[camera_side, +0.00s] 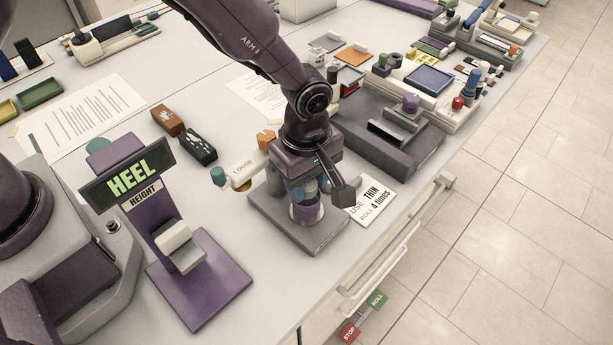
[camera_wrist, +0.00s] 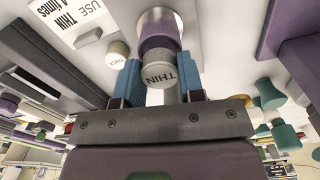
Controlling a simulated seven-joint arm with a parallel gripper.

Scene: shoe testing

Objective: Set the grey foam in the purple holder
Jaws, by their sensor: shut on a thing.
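My gripper (camera_side: 309,190) points down over a grey block base (camera_side: 318,240). In the wrist view its blue-padded fingers (camera_wrist: 160,82) are shut on a purple cylinder (camera_wrist: 157,43) with a round grey cap (camera_wrist: 160,72) marked THIN. The cylinder's lower end (camera_side: 306,213) shows just above or on the base; I cannot tell whether it touches. A pale metallic ring (camera_wrist: 160,18) lies beyond it. A purple stand (camera_side: 205,290) with a HEEL HEIGHT sign carries a light grey block (camera_side: 176,237) on a grey step. I cannot tell for certain which piece is the foam.
A card (camera_side: 371,203) reading USE THIN, ROLL 4 times lies right of the base. A cap marked THICK (camera_wrist: 118,50) is close by the left finger. A grey fixture (camera_side: 400,150) and several small parts crowd the table behind.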

